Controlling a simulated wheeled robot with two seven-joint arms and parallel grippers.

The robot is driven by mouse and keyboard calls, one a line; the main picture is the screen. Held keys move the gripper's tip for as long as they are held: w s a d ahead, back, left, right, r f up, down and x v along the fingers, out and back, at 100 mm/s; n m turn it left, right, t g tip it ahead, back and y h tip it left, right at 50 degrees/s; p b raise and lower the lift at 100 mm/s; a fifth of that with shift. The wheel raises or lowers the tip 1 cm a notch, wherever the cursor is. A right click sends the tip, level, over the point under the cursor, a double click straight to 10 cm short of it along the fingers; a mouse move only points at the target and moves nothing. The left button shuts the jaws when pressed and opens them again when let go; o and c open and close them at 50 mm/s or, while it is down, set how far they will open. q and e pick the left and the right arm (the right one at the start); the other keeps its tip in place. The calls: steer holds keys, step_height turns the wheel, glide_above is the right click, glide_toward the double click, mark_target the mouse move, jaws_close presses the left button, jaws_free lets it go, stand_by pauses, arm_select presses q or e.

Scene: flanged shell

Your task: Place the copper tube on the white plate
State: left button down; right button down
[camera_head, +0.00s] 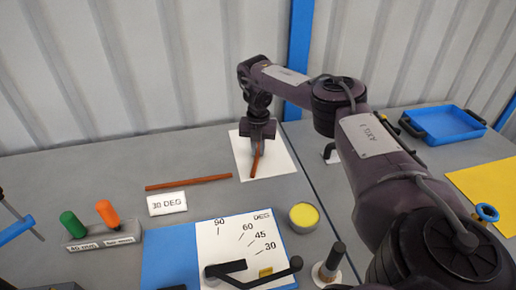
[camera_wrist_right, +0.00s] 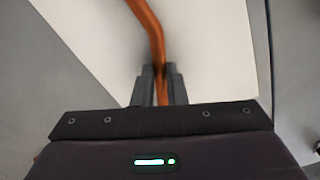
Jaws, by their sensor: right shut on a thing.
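A bent copper tube (camera_head: 256,158) is over the white plate (camera_head: 277,165) at the back of the table. My right gripper (camera_head: 257,146) is above the plate, shut on the tube. In the right wrist view the tube (camera_wrist_right: 150,28) runs out between the two fingers (camera_wrist_right: 158,85), with the white plate (camera_wrist_right: 205,50) behind it. I cannot tell whether the tube touches the plate. A second, straight copper-coloured tube (camera_head: 188,183) lies on the table to the left of the plate. My left gripper is not in view.
A "30 DEG" sign (camera_head: 167,204) stands before the straight tube. A bending jig with an angle chart (camera_head: 240,235), a yellow-topped tin (camera_head: 303,216) and a block with green and orange handles (camera_head: 103,240) are in front. A blue tray (camera_head: 445,123) is at the back right.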

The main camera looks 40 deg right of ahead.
mark_target(258, 152)
steer(key=c, duration=1.5)
jaws_free()
steer(key=shift+f, duration=0.1)
steer(key=shift+o, duration=0.2)
steer(key=shift+r, duration=0.45)
step_height(258, 152, up, 12)
steer(key=p, duration=0.4)
steer(key=shift+f, duration=0.25)
steer(key=shift+a+f, duration=0.1)
steer(key=shift+f, duration=0.05)
